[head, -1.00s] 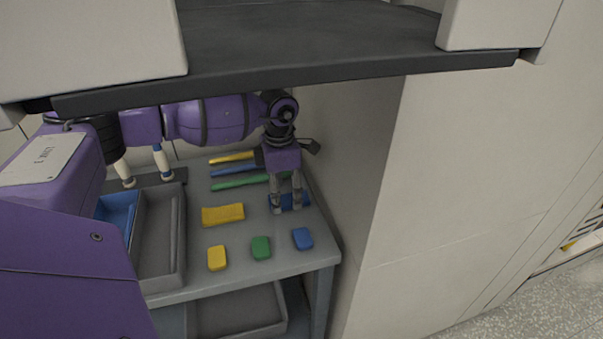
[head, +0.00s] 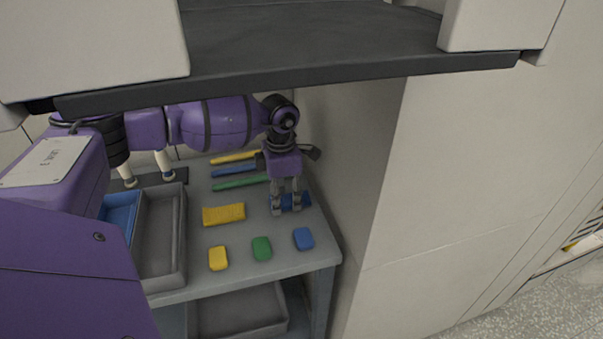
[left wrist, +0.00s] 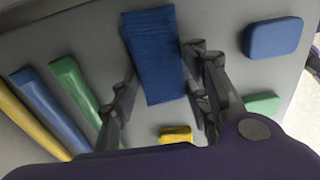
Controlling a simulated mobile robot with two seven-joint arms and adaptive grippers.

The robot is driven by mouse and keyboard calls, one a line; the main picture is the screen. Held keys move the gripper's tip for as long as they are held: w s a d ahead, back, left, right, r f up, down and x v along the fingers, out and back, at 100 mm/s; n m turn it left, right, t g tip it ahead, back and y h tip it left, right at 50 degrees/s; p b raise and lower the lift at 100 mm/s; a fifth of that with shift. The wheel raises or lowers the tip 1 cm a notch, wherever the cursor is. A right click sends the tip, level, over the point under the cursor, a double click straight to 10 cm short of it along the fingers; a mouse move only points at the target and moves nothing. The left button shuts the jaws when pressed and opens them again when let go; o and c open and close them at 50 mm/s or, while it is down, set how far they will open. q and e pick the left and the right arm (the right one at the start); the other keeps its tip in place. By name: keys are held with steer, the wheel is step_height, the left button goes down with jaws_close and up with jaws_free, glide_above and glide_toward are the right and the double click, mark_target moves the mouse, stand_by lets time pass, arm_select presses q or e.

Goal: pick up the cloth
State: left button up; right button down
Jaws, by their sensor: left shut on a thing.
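A blue folded cloth (head: 304,199) lies at the right side of the table, near the wall. It shows fully in the left wrist view (left wrist: 153,48), with a ribbed surface. My left gripper (head: 286,210) points down over the cloth, its fingers on either side of it. In the left wrist view the left gripper (left wrist: 160,72) is shut on the blue cloth, which appears to be at table level; I cannot tell whether it is lifted. My right gripper is not in view.
A yellow folded cloth (head: 223,214) lies to the left. Yellow (head: 218,259), green (head: 262,248) and blue (head: 303,238) blocks line the table's front. Yellow, blue and green bars (head: 240,182) lie behind. A grey tray (head: 180,240) stands left; a wall (head: 345,170) rises close right.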

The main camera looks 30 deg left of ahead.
mark_target(281, 198)
arm_select(q)
steer(key=shift+s+a+r, duration=0.15)
steer(key=shift+a+r, duration=0.05)
steer(key=shift+r, duration=0.15)
step_height(281, 198, up, 6)
steer(key=shift+s+r+b, duration=0.1)
steer(key=shift+r+b, duration=0.1)
steer(key=shift+b, duration=0.15)
steer(key=s+a, duration=0.8)
steer(key=s, duration=0.1)
steer(key=s+a, duration=0.4)
steer(key=s, duration=0.1)
steer(key=shift+s+a+f, duration=0.1)
steer(key=shift+s+a, duration=0.2)
steer(key=shift+s, duration=0.05)
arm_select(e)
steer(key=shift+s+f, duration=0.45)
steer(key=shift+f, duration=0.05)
